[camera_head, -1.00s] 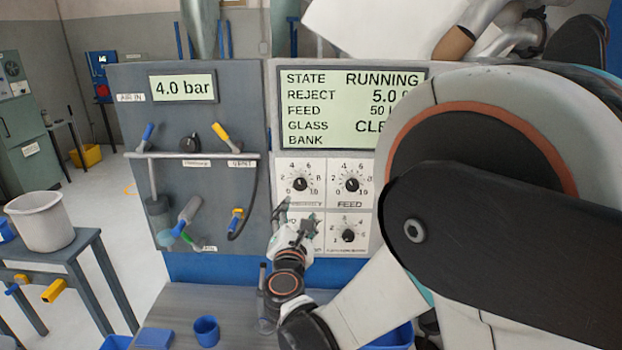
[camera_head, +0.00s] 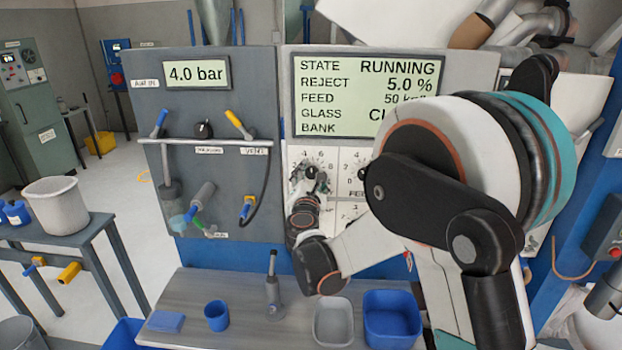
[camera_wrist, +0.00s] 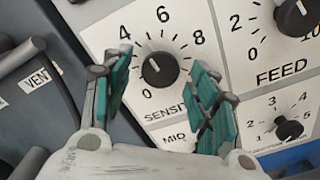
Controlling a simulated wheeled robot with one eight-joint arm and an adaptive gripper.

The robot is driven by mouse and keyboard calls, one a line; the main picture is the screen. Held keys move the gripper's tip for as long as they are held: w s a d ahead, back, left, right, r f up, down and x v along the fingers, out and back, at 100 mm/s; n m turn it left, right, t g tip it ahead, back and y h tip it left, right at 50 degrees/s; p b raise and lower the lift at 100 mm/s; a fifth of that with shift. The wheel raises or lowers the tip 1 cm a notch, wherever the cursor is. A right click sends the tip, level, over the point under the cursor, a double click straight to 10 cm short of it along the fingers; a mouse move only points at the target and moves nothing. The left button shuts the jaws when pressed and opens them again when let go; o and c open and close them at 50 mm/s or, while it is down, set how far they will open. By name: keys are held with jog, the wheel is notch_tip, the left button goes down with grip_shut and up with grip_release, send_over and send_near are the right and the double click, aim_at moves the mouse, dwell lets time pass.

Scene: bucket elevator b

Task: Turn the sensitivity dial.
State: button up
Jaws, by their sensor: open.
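The sensitivity dial (camera_wrist: 160,69) is a black knob on a white scale plate, with the label partly showing below it. In the wrist view its white pointer mark faces up and left, around the 2 to 4 side of the scale. My gripper (camera_wrist: 160,85) is open, with one green-padded finger to the left of the dial and the other to the right; I cannot tell that either touches it. In the head view my gripper (camera_head: 311,178) is in front of the upper left dial plate and hides most of the dial.
The feed dial (camera_wrist: 294,17) is close on the right, with another dial (camera_wrist: 289,130) below it. A display (camera_head: 367,95) reads RUNNING, reject 5.0 %. A grey valve panel (camera_head: 210,140) stands on the left. Blue and grey bins (camera_head: 392,342) sit on the bench below.

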jog(key=c, duration=1.1)
jog(key=shift+o, duration=0.2)
jog(key=shift+w+m+b, duration=0.1)
jog(key=shift+m+b, duration=0.2)
jog(key=shift+m, duration=0.1)
jog(key=m+b, duration=0.1)
jog(key=m, duration=0.1)
jog(key=shift+m, duration=0.4)
jog(key=shift+m+b, duration=0.9)
jog(key=shift+m, duration=1.3)
